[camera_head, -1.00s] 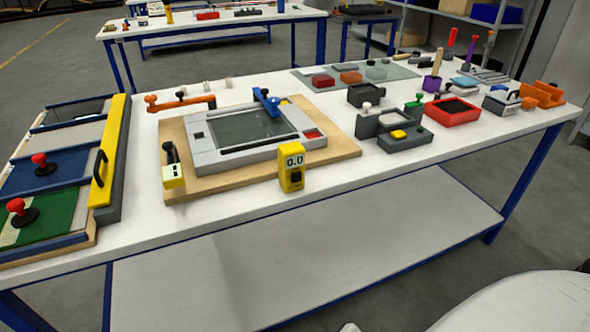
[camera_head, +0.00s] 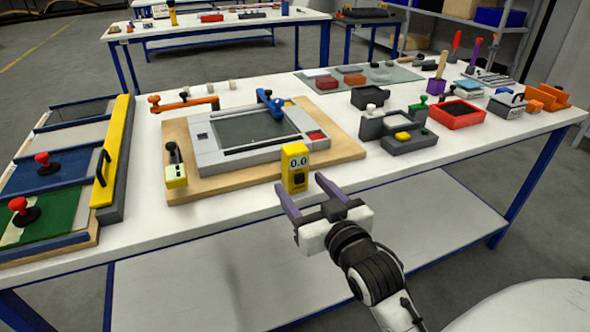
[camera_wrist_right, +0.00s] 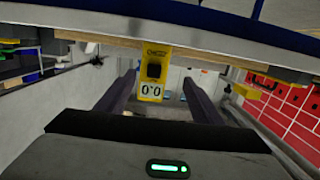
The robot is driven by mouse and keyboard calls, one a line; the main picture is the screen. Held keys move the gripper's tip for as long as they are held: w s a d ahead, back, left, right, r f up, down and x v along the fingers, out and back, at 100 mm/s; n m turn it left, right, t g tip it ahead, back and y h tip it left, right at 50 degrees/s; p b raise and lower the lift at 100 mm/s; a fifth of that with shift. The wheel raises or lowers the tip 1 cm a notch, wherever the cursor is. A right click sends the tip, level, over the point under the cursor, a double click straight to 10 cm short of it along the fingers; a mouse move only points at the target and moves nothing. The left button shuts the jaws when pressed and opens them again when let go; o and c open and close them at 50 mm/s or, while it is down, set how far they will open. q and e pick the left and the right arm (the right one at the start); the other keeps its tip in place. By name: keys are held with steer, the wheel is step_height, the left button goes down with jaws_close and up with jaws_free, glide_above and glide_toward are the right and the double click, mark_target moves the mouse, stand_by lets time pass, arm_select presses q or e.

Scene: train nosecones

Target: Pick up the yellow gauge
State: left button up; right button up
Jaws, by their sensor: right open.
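The yellow gauge (camera_head: 295,166) stands upright at the front edge of the wooden board on the table, with a "0.0" readout on its face. My right gripper (camera_head: 301,190) is open and empty in front of the table, its two fingers pointing toward the gauge. The fingertips look close to the gauge's lower part in the head view. In the right wrist view the gauge (camera_wrist_right: 153,72) shows upside down between and beyond the two open fingers (camera_wrist_right: 160,90). Nothing is held. My left gripper is not in view.
A grey framed fixture (camera_head: 255,140) sits on the wooden board (camera_head: 190,190) behind the gauge. A smaller yellow-and-black device (camera_head: 175,172) stands on the board's left. A grey fixture with a yellow button (camera_head: 405,138) and a red tray (camera_head: 455,114) are to the right.

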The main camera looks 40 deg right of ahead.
mark_target(297, 163)
steer(key=shift+w+d+r+t+h, duration=0.25)
steer(key=shift+w+r, duration=0.05)
steer(key=shift+r, duration=0.3)
steer(key=shift+w+d+r+t+h, duration=0.25)
steer(key=shift+w+r, duration=0.05)
steer(key=shift+r, duration=0.3)
steer(key=x, duration=0.3)
steer(key=shift+w+d+r, duration=0.1)
steer(key=shift+w, duration=0.25)
steer(key=shift+x, duration=2.95)
steer(key=shift+d, duration=0.1)
steer(key=c, duration=1.3)
